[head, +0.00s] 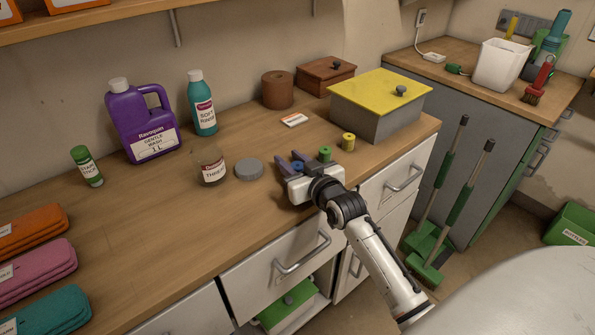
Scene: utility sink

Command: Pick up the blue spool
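The blue spool (298,166) is small and stands on the wooden counter (150,250), near its front edge. My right gripper (289,158) reaches over the counter from the lower right, with its two dark fingers apart and pointing toward the wall. The blue spool shows between the fingers, close to the white gripper body, which hides part of it. I cannot tell whether a finger touches it. A green spool (325,154) stands just right of the fingers, and a yellow spool (348,141) stands farther right. My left gripper is not in view.
A grey box with a yellow lid (382,95) stands behind the yellow spool. A purple jug (140,122) and a teal bottle (202,104) are farther back. Drawer handles protrude below.

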